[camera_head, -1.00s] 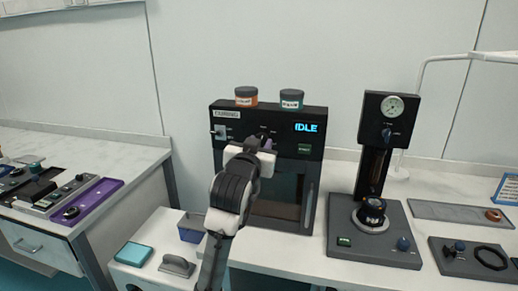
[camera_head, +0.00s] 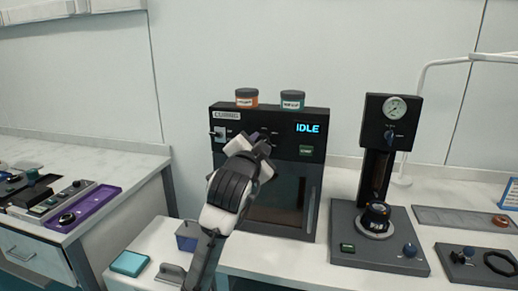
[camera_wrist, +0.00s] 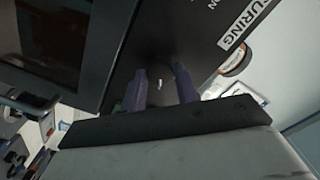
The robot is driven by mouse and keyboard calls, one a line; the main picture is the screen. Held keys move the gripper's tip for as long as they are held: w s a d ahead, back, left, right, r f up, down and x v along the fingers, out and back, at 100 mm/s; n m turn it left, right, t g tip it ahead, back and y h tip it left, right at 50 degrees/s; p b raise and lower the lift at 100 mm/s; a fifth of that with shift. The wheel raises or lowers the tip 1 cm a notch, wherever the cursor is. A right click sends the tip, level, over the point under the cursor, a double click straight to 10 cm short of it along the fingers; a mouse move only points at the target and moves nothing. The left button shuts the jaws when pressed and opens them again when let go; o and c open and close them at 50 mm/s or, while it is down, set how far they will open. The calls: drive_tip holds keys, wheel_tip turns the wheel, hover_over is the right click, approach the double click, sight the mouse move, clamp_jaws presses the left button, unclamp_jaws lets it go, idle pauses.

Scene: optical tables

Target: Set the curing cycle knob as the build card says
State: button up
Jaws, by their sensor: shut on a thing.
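The black curing unit (camera_head: 230,155) stands against the wall, with a lit blue IDLE display (camera_head: 307,128) and a green button (camera_head: 306,150). My gripper (camera_wrist: 160,82) is at the unit's front panel, its purple fingers shut on the curing cycle knob. No build card can be read; a blue-edged sign (camera_head: 511,193) is cut off at the right.
An orange-labelled jar (camera_head: 246,98) and a teal-labelled jar (camera_head: 292,100) stand on the unit. The unit's dark door (camera_head: 280,205) is below my gripper. A press with a gauge (camera_head: 395,108) stands to the right, with bench space between.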

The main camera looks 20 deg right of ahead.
idle(0.5)
drive_tip(key=o, duration=1)
drive_tip(key=shift+c, duration=0.2)
drive_tip(key=b+v, duration=0.3)
drive_tip(key=v, duration=1)
drive_tip(key=shift+s+a, duration=0.25)
drive_tip(key=shift+s, duration=0.1)
